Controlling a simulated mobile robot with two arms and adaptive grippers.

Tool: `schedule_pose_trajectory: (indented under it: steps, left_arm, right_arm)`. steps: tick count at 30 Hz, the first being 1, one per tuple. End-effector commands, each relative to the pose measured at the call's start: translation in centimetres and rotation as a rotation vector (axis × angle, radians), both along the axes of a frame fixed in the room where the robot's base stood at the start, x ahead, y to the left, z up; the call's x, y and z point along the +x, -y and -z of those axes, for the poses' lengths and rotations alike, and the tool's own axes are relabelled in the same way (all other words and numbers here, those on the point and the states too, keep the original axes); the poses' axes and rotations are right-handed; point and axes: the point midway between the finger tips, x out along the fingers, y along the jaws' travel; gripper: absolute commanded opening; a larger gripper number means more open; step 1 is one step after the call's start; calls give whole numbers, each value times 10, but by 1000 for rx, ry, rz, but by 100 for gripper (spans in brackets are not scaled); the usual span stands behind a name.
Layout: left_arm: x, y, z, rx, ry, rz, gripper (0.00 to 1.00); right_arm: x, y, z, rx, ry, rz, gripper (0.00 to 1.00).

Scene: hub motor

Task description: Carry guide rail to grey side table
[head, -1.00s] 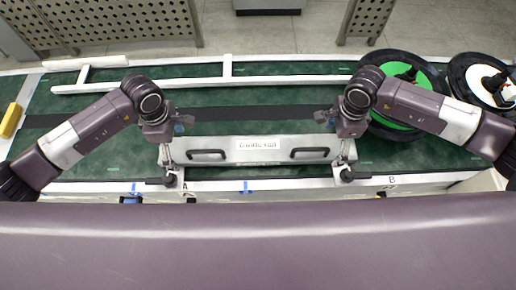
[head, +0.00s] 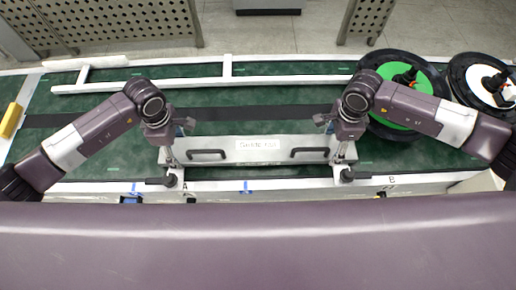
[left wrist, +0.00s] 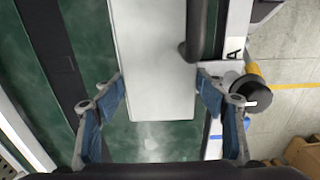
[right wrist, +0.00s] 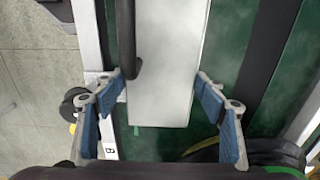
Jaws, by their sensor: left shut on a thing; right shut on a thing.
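The guide rail (head: 225,151) is a long silver bar with two black handles and a white label, lying along the near edge of the green conveyor. My left gripper (head: 172,150) is shut on its left end. In the left wrist view, my left gripper's blue-padded fingers (left wrist: 160,88) sit either side of the rail's end (left wrist: 153,60). My right gripper (head: 341,150) is shut on the right end. In the right wrist view, its fingers (right wrist: 161,88) flank the rail (right wrist: 165,55). Whether the rail is clear of the surface cannot be told. I see no grey side table.
A green-faced wheel (head: 391,117) and a white-faced wheel (head: 486,92) lie on the conveyor (head: 270,99) at right. A white frame bar (head: 290,80) runs behind. Black clamps (head: 162,181) marked A and B (head: 360,176) stand along the front edge. Perforated panels (head: 115,22) stand behind.

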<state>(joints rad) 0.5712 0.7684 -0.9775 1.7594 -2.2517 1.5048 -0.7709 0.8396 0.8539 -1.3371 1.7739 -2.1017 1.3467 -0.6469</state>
Motion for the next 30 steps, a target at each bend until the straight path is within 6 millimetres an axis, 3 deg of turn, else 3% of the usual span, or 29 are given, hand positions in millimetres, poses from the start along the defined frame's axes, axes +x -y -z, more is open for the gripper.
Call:
schedule_pose_trajectory:
  steps: [6,20,30]
  left_arm:
    - [0,0,0,1,1,0,7]
    - [1,0,-9,0,4,-1,7]
    - [1,0,-36,0,3,-1,7]
  right_arm:
    - [0,0,0,0,0,1,7]
    - [1,0,-9,1,3,1,7]
    - [1,0,-36,1,3,1,7]
